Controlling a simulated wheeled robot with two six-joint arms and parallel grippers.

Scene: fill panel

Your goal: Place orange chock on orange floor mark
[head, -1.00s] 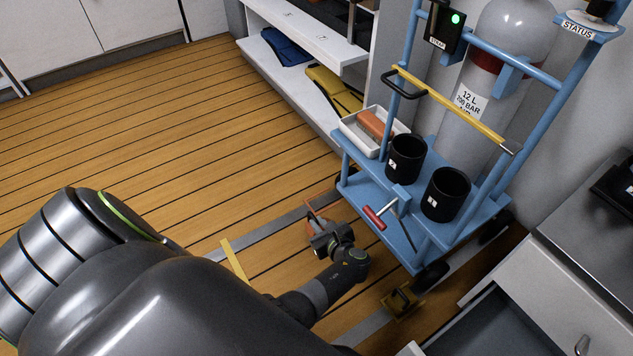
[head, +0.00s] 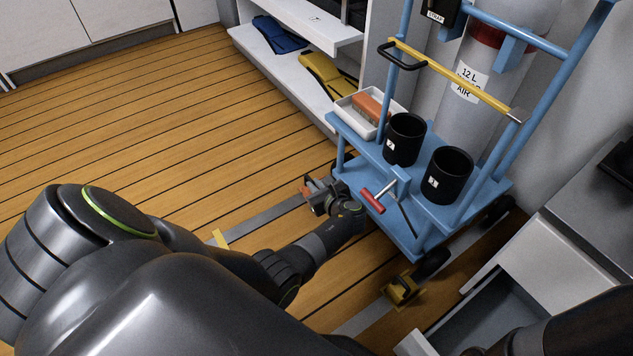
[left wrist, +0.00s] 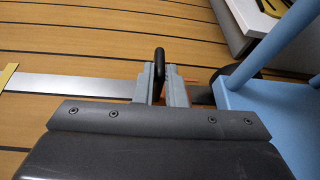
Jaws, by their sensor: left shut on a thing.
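The orange chock (head: 309,187) is mostly hidden behind my left gripper in the head view, low beside the cart's far-left corner. My left gripper (head: 318,197) is shut on it. In the left wrist view the fingers (left wrist: 163,84) close around a black handle, with orange (left wrist: 163,97) showing between and beside them. Thin orange lines right of the fingers may be part of the floor mark; the gripper covers most of this area. I cannot tell whether the chock touches the floor. My right gripper is out of view.
The blue cart (head: 362,205) stands close right of my left gripper, with its wheel (left wrist: 236,72) nearby. A yellow chock (head: 402,291) sits at its near wheel. A grey strip (head: 262,218) crosses the wood floor. An open drawer (head: 470,318) is at lower right. The left floor is clear.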

